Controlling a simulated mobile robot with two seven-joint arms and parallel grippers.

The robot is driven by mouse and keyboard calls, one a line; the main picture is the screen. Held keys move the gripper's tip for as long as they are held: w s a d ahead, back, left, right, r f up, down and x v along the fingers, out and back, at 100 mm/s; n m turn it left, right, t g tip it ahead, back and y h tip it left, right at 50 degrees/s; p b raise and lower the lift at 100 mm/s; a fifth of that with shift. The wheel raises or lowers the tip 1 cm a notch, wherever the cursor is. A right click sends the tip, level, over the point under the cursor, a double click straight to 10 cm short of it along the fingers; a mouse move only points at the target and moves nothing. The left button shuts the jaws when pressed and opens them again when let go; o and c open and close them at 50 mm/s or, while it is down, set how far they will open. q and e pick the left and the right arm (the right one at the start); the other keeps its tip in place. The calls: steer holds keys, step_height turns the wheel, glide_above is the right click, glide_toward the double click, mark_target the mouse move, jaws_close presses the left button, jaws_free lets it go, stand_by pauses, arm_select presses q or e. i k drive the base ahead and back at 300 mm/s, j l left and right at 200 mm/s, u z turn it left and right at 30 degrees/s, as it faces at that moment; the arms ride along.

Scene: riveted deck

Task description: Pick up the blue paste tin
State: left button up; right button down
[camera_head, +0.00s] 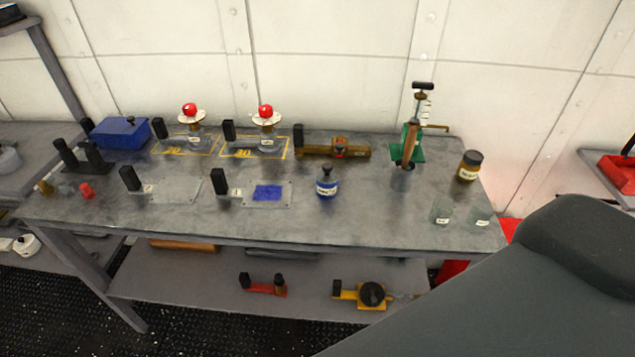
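A small round blue tin (326,189) with a white label and a dark knobbed top stands upright near the front middle of the grey bench. I take it for the blue paste tin; its label is too small to read. Nothing touches it. A flat plate with a blue patch (267,192) lies to its left, beside a black upright block. Neither of my grippers is in view.
The grey workbench (390,224) also holds a blue box (121,134), two flasks with red knobs, a green hand-pump stand (407,146), a brown jar (469,165) and two clear cups (441,214). A lower shelf holds tools. A large dark shape covers the lower right.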

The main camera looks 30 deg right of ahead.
mark_target(327, 185)
steer(key=i+j, duration=0.6)
steer(key=j, duration=0.15)
steer(key=z, duration=2.1)
steer(key=j, duration=0.1)
